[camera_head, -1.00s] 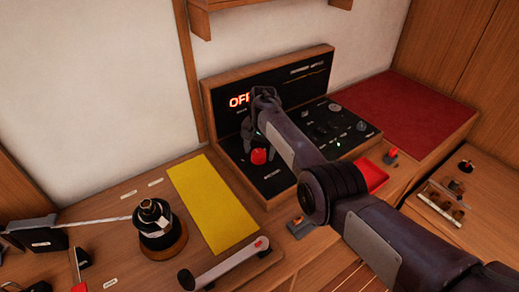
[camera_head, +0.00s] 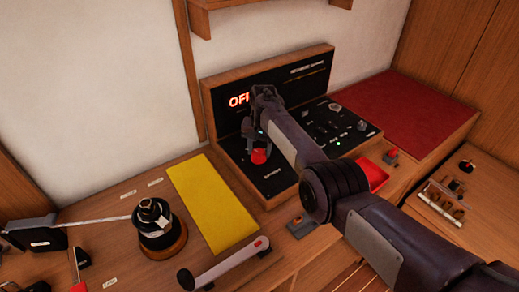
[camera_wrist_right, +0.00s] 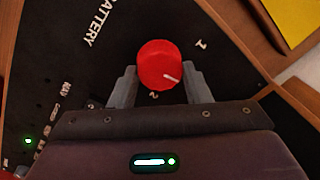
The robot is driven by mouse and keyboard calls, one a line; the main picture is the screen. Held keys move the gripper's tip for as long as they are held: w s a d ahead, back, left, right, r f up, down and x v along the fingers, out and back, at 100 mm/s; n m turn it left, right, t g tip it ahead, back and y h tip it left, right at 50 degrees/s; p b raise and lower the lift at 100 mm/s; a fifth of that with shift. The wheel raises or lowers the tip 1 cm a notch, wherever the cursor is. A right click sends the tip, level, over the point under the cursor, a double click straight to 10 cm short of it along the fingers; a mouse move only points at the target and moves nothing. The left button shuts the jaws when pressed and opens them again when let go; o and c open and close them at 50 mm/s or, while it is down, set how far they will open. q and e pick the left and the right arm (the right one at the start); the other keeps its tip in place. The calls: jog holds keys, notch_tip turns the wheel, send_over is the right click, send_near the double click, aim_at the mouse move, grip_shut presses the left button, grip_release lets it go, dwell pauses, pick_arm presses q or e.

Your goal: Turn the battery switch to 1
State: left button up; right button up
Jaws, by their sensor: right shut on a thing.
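The battery switch is a round red knob (camera_head: 259,156) at the near left of the black control panel; it fills the middle of the wrist view (camera_wrist_right: 158,62). A white mark on its face points to the lower right in that view, between the printed 1 (camera_wrist_right: 201,44) and 2 (camera_wrist_right: 153,95). My right gripper (camera_head: 256,142) reaches down over the panel, shut on the knob, with one finger on each side of it in the wrist view (camera_wrist_right: 160,80). My left gripper is not in view.
A red-lit display (camera_head: 238,100), partly hidden by my right arm, begins with "OF". Other small switches (camera_head: 322,120) sit right of my arm. A yellow mat (camera_head: 212,203), a dark winch (camera_head: 158,228) and a lever handle (camera_head: 225,265) lie to the left and front.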

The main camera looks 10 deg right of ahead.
aim_at(259, 151)
jog(key=n+b, duration=0.1)
jog(key=n, duration=0.3)
jog(key=shift+w+n, duration=0.1)
jog(key=shift+n, duration=0.2)
jog(key=n+b, duration=0.3)
jog(key=n, duration=0.2)
jog(key=shift+a, duration=0.15)
jog(key=shift+n, duration=0.3)
jog(key=o, duration=1)
jog(key=r+p, duration=0.6)
jog(key=r, duration=0.2)
jog(key=shift+d+p, duration=0.2)
jog(key=shift+p, duration=0.1)
jog(key=shift+w+f, duration=0.1)
